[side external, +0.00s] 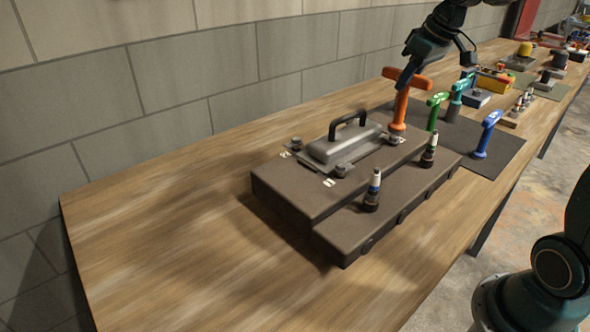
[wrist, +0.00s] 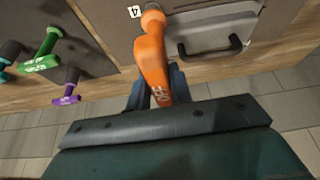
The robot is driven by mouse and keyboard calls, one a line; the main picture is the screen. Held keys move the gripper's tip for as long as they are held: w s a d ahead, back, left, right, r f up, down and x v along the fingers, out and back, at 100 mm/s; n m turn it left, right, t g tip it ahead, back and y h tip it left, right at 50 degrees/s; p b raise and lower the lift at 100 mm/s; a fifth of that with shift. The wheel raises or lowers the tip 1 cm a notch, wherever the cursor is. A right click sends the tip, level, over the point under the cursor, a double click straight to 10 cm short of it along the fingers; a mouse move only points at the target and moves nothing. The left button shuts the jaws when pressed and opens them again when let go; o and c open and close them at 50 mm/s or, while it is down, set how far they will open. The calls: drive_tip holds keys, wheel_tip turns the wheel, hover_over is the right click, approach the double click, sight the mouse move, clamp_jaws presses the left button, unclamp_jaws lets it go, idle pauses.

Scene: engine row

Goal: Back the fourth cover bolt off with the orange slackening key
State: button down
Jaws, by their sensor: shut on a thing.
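The orange slackening key (side external: 401,104) stands about upright, its lower end over the far right corner bolt of the grey cover (side external: 335,149). My gripper (side external: 404,80) is shut on its handle. In the wrist view the orange key (wrist: 151,58) runs up from between my gripper's fingers (wrist: 157,92). Its socket end is beside a white label reading 4 (wrist: 134,11), and it hides the bolt; I cannot tell how fully it is seated. The cover (wrist: 205,22) has a black handle (side external: 348,122). Other cover bolts show at its left (side external: 296,144) and front (side external: 341,170).
The cover sits on a dark brown block (side external: 290,190). Two dark upright parts with pale tips (side external: 373,188) (side external: 429,152) stand on its lower step. The bench's near left is clear.

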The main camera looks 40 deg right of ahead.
drive_tip(key=shift+f, duration=1.35)
idle(0.6)
drive_tip(key=n+y, duration=0.1)
drive_tip(key=n, duration=0.1)
drive_tip(key=n+y, duration=0.1)
drive_tip(key=n, duration=0.2)
drive_tip(key=shift+d+g, duration=0.2)
drive_tip(key=shift+g, duration=0.1)
drive_tip(key=n+y, duration=0.1)
drive_tip(key=n, duration=0.2)
drive_tip(key=n+g, duration=0.1)
drive_tip(key=n, duration=0.2)
drive_tip(key=shift+g+y, duration=0.3)
drive_tip(key=shift+y, duration=0.1)
